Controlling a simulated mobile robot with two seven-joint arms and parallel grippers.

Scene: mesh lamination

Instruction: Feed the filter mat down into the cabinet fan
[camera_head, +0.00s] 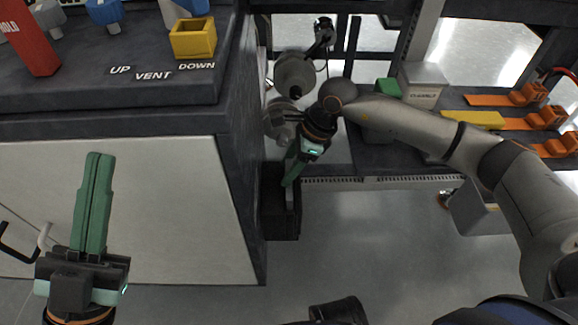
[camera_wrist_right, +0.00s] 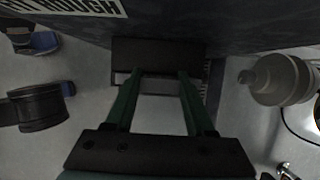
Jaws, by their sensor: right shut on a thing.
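My left gripper (camera_head: 98,158) is in front of the pale cabinet face, its green fingers together and nothing visible between them. My right gripper (camera_head: 291,182) points down at the dark open-topped housing on the cabinet's right side, which seems to be the cabinet fan (camera_head: 281,222). A thin grey piece, seemingly the filter mat (camera_head: 291,198), shows below its fingertips at the housing's opening. In the right wrist view the right gripper's fingers (camera_wrist_right: 157,76) stand apart on a held piece against a dark block; how deep the piece sits is hidden.
The cabinet (camera_head: 130,200) has a dark top with a yellow box (camera_head: 193,38) and UP, VENT, DOWN lettering. At the right, a bench holds orange fixtures (camera_head: 525,95), a yellow block (camera_head: 473,119) and a grey box (camera_head: 423,80). Open floor (camera_head: 370,240) lies right of the housing.

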